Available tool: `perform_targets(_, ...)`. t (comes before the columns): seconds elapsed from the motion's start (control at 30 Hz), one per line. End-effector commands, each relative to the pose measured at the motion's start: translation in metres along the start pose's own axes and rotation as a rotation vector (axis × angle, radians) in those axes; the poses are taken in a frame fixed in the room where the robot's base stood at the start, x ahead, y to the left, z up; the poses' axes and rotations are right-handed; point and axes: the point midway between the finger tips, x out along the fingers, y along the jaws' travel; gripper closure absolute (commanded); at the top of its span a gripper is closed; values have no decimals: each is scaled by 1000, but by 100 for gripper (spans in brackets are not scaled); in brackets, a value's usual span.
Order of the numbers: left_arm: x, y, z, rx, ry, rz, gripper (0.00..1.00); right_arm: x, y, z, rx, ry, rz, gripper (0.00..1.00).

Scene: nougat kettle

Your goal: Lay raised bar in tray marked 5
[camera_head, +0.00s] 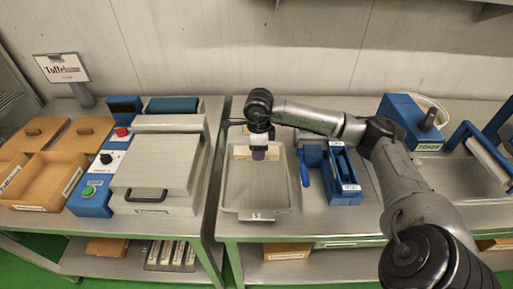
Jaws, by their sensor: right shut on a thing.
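The tray marked 5 (257,216) is a shallow metal tray near the middle of the bench, with its label on the front rim. A pale beige bar (241,152) lies crosswise over the back part of the tray. My right gripper (258,154) points down and is shut on the bar near its middle, hiding that part. I cannot tell whether the bar touches the tray floor or is held just above it. The front of the tray looks empty. My left gripper is not in view.
A blue device with a handle (343,178) stands close to the right of the tray. A metal press with a lid (163,170) and orange boxes (45,180) are at the left. A blue READY unit (405,120) is at the back right.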

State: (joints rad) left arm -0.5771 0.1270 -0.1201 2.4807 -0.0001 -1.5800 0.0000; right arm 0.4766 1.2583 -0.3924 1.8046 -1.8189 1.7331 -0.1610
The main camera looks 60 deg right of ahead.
Motion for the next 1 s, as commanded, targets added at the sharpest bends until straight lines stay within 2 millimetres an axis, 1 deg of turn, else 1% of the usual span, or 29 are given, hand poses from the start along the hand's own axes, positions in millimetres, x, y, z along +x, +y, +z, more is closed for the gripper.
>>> perform_targets(0.27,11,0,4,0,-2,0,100,14,0,0,-3,0,0,81)
perform_targets(0.67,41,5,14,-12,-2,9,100,56,0,0,-2,0,1,81)
perform_targets(0.9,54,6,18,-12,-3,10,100,78,0,0,-2,0,0,81)
perform_targets(1.0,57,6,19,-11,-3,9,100,84,0,0,-1,0,0,81)
